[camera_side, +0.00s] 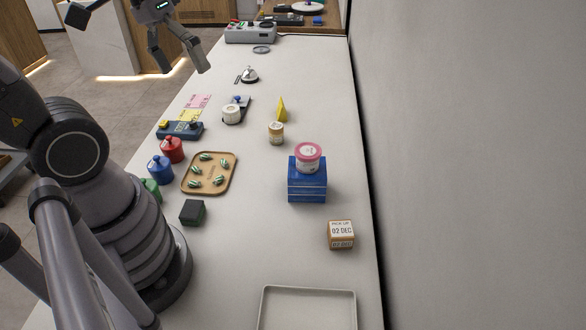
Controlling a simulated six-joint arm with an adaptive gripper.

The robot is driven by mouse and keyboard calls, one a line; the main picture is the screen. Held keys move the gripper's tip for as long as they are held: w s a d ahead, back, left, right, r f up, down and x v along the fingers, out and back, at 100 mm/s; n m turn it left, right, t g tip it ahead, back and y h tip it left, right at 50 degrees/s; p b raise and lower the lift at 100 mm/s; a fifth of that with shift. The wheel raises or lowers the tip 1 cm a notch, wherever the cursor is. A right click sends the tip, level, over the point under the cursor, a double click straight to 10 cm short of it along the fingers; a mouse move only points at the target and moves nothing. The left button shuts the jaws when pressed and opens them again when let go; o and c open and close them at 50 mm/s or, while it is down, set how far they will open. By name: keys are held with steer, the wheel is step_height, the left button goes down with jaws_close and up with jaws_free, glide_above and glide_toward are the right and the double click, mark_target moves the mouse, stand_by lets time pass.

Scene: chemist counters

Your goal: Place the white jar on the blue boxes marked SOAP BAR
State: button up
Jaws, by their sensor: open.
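A white jar with a pink lid (308,153) stands upright on top of the stacked blue boxes (307,188) at the right of the counter. The boxes' marking is too small to read. My gripper (184,69) is open and empty at the upper left, raised and well apart from the jar and boxes.
A small white round item (231,115), a small yellowish jar (276,133) and a yellow cone (282,109) stand mid-counter. A tan tray (211,191) holds several green-striped pieces. A wall runs along the right.

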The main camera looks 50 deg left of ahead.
steer(key=a+r+m+t+y, duration=0.1)
steer(key=s+a+r+t+y, duration=0.1)
steer(key=s+a+r+m+t, duration=0.1)
steer(key=shift+s+r+m+y, duration=0.25)
steer(key=shift+r+m+y, duration=0.05)
steer(key=shift+r+y, duration=0.1)
